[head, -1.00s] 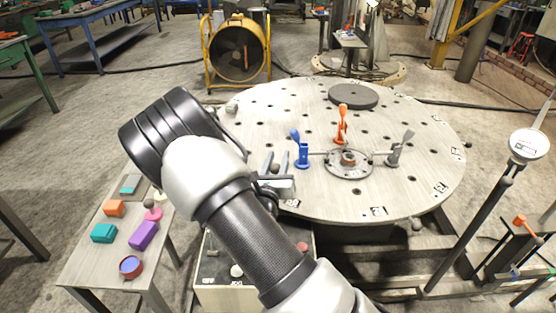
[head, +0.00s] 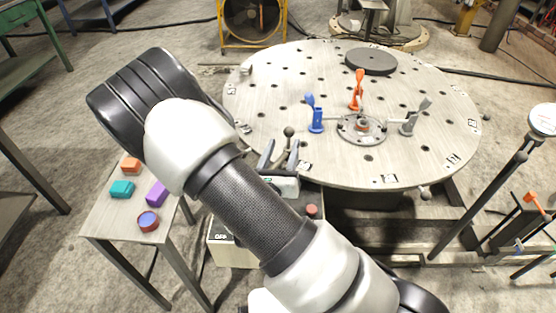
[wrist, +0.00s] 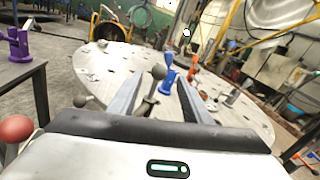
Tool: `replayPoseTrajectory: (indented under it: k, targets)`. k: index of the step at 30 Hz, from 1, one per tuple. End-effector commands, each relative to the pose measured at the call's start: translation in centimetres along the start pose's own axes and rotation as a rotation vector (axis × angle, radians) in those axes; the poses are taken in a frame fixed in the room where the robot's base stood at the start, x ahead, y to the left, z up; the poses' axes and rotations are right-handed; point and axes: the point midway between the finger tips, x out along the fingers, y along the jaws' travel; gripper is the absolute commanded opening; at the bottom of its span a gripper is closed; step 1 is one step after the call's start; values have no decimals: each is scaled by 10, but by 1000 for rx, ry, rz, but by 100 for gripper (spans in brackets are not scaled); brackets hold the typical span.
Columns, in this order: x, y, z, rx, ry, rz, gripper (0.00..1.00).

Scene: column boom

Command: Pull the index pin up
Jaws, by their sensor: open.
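A dark ball knob on a short stem (head: 288,132), which I take to be the index pin, stands at the near edge of the round table (head: 370,172). My gripper (head: 281,144) is open at that edge, its two grey fingers pointing up and forward. In the wrist view, the ball knob (wrist: 158,72) shows between the fingers of my gripper (wrist: 162,80), with its stem slanting down toward the palm. I see a gap on its right side; contact on the left cannot be told. The stem's lower end is hidden.
A blue clamp (head: 316,122), an orange clamp (head: 357,92) and a grey clamp (head: 412,122) surround the table's hub. A grey disc (head: 371,61) lies farther back. A control box (head: 232,248) stands below the edge. A side table (head: 103,218) with coloured blocks is at left.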

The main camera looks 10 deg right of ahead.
Motion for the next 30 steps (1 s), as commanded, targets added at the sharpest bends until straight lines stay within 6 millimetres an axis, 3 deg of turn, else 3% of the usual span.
replayPoseTrajectory:
  k: [3,10,27,30]
  targets:
    - [-26,1,0,-2,1,4,44]
    - [-53,0,0,-1,-1,0,44]
    - [-57,0,0,0,-1,-1,44]
    - [-54,-8,6,24,1,-38,44]
